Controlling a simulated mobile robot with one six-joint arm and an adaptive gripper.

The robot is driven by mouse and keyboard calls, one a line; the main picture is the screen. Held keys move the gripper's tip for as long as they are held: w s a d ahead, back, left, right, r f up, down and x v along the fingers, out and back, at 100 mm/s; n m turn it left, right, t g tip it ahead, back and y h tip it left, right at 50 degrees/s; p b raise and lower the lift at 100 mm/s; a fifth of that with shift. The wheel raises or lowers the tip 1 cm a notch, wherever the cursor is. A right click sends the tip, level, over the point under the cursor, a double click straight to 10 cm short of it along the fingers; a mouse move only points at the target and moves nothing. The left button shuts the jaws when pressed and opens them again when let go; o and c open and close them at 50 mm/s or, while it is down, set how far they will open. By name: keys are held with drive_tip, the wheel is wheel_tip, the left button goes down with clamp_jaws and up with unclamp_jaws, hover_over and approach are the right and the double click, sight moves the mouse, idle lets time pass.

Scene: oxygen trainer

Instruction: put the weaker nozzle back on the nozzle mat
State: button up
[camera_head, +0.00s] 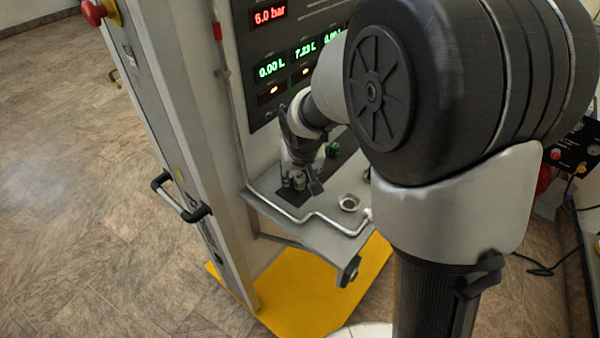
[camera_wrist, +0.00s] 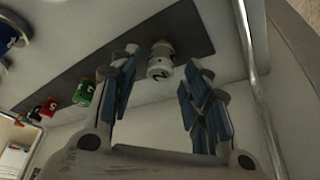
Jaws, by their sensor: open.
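A silvery nozzle marked with a dark "2" (camera_wrist: 160,66) stands on the dark mat strip (camera_wrist: 192,34) in the wrist view. My gripper (camera_wrist: 160,72) is open, one finger on each side of this nozzle, with gaps visible between. In the head view my gripper (camera_head: 301,184) is low over the dark mat (camera_head: 287,197) on the grey shelf, with small metallic shapes between its fingers. Whether this nozzle is the weaker one, I cannot tell. My fingers hide part of the mat.
A green piece (camera_wrist: 84,93) and small red pieces (camera_wrist: 50,107) stand left along the strip. A pale rail (camera_head: 300,216) edges the shelf (camera_head: 325,228), which also bears a round metal socket (camera_head: 349,203). The display panel (camera_head: 270,60) rises behind.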

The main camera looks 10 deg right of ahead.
drive_tip(key=d+p+v, duration=0.1)
drive_tip(key=p+v, duration=0.2)
drive_tip(key=v, duration=0.9)
drive_tip(key=s+r+n, duration=0.1)
drive_tip(key=s+r, duration=0.2)
drive_tip(key=s, duration=0.8)
drive_tip(key=s+r, duration=0.2)
drive_tip(key=s, duration=1)
drive_tip(key=shift+r+n+y, duration=0.3)
drive_tip(key=shift+r+n, duration=0.1)
drive_tip(key=shift+w, duration=0.1)
